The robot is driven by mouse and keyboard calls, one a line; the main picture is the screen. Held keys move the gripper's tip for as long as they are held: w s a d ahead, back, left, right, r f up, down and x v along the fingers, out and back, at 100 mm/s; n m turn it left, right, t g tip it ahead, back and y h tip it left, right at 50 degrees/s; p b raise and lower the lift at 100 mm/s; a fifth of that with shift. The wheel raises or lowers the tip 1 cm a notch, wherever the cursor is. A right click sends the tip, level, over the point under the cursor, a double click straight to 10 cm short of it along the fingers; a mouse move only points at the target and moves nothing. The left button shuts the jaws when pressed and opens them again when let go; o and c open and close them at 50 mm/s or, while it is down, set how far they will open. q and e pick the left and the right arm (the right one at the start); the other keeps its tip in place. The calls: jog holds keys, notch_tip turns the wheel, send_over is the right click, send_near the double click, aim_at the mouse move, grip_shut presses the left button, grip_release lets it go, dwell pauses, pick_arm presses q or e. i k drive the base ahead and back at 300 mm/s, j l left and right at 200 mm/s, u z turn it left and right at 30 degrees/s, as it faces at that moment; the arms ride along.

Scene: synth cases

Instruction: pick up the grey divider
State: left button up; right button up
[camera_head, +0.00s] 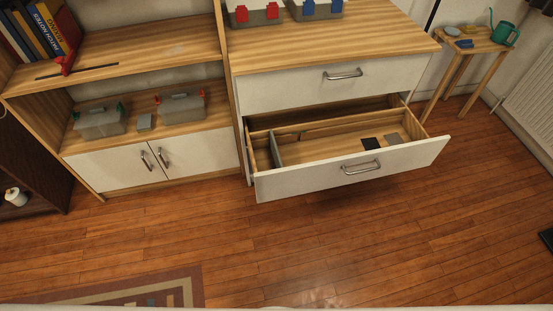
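The grey divider (276,150) is a thin upright panel near the left end of the open lower drawer (350,170). It runs from the drawer's front toward its back, close to the left side wall. Its lower edge is partly hidden by the drawer front. Neither of my grippers is in view, and nothing is seen touching the divider.
A black square (370,143) and a grey-brown square (393,139) lie in the drawer's right part. A wooden strip (345,126) crosses the drawer behind them. The shut upper drawer (300,88) and countertop (350,38) are above. The floor (330,240) in front is clear.

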aim_at(277, 160)
jog(key=l+u, duration=0.45)
jog(key=l, duration=0.5)
jog(key=k+l+u, duration=0.1)
jog(key=l+u, duration=0.35)
jog(key=l, duration=0.5)
jog(key=j+z, duration=0.15)
jog(key=j, duration=0.25)
jog(key=k+j+z, duration=0.15)
jog(key=j, duration=0.2)
jog(key=k+j+z, duration=0.2)
jog(key=j, duration=0.2)
jog(key=j+z, duration=0.15)
jog(key=j, duration=0.2)
jog(key=k+j+z, duration=0.15)
jog(key=j, duration=0.2)
jog(key=k+j+z, duration=0.15)
jog(key=j, duration=0.15)
jog(key=i+l, duration=1.15)
jog(key=l, duration=0.15)
